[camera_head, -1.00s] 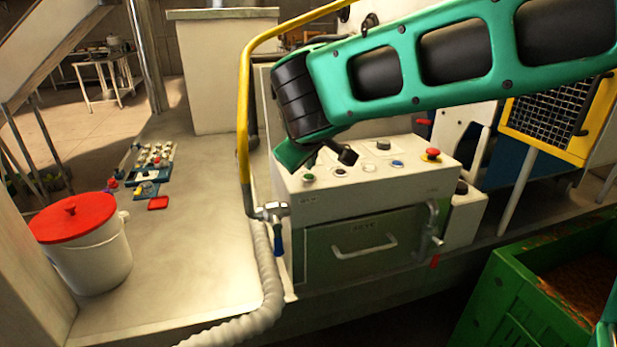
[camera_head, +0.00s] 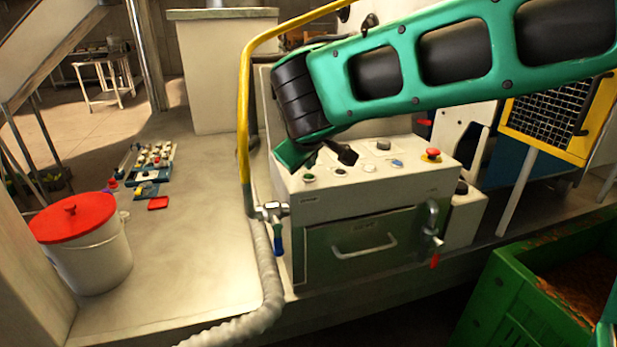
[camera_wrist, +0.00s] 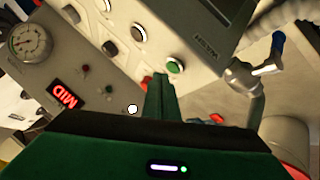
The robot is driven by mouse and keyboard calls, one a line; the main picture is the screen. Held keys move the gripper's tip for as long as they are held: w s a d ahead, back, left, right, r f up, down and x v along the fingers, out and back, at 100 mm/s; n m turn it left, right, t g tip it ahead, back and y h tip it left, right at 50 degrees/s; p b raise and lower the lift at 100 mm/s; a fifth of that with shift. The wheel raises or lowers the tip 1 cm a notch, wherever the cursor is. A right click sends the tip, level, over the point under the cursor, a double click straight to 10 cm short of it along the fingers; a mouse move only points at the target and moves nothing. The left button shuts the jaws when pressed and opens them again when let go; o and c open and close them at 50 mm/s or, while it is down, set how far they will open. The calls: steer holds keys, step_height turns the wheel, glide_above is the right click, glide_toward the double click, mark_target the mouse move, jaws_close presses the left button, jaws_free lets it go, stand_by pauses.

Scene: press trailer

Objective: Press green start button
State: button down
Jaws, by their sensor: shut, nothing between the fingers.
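The green start button (camera_head: 309,178) sits at the left front corner of the white control box top. In the wrist view the green button (camera_wrist: 175,67) shows in a pale ring, just beyond and slightly right of my fingertips. My gripper (camera_wrist: 158,80) is shut with nothing between its green fingers. The fingers look close to the button, but I cannot tell whether they touch the panel. In the head view my green arm reaches in from the upper right, and its end hangs above the box's left side.
A red mushroom button (camera_head: 432,154) and several other buttons share the box top. A yellow rail (camera_head: 244,120) and a tap with a grey hose (camera_head: 268,280) stand left of the box. A green crate (camera_head: 500,300) is at lower right.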

steer(key=shift+f, duration=0.2)
steer(key=shift+s+f, duration=0.1)
steer(key=shift+f, duration=0.1)
steer(key=shift+f, duration=0.35)
stand_by(1.1)
steer(key=shift+r, duration=0.8)
step_height(320, 180, up, 5)
stand_by(0.6)
stand_by(0.4)
